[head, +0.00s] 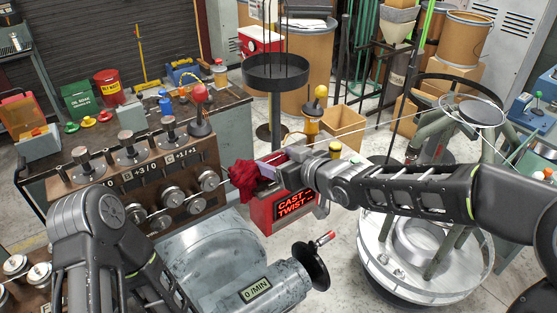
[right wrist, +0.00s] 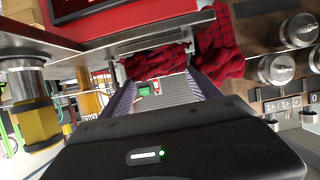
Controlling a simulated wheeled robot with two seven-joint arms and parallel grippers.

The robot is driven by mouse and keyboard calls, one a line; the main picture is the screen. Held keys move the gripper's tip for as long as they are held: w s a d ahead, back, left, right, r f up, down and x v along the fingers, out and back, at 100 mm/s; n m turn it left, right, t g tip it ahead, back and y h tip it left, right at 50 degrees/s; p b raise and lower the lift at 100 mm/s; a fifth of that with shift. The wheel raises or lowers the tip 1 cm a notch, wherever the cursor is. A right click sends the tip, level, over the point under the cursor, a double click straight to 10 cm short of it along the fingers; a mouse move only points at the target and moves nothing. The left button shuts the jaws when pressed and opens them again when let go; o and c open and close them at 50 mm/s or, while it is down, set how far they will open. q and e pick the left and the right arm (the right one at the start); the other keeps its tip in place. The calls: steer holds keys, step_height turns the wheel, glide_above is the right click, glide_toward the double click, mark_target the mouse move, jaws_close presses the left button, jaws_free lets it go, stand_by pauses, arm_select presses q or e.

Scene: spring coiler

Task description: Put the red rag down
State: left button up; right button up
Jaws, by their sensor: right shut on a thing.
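The red rag (head: 246,181) is dark red and crumpled. It sits at the tips of my right gripper (head: 266,170), which reaches in from the right. In the right wrist view the checked red rag (right wrist: 218,50) bunches across the far end of the two fingers, and my right gripper (right wrist: 165,82) is shut on it. Part of the rag is hidden behind a metal edge there. The rag is beside the red CAST TWIST box (head: 292,208), at its upper left; contact with the box cannot be told. My left arm shows at lower left, its gripper out of view.
The coiler panel with several metal knobs (head: 128,155) stands left of the rag. A grey machine housing with a handwheel (head: 310,266) lies below. A workbench (head: 232,100) with cans and boxes is behind. A wire reel stand (head: 470,110) stands at right.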

steer(key=shift+f, duration=0.25)
steer(key=o, duration=1.3)
steer(key=shift+r, duration=0.1)
steer(key=shift+o, duration=0.2)
steer(key=shift+r, duration=0.1)
steer(key=shift+d+r, duration=0.1)
steer(key=shift+r, duration=0.05)
steer(key=p+v, duration=0.4)
steer(key=v, duration=0.7)
steer(key=shift+s+d+p, duration=0.15)
steer(key=shift+s+p, duration=0.2)
steer(key=shift+s, duration=0.05)
steer(key=shift+r, duration=0.1)
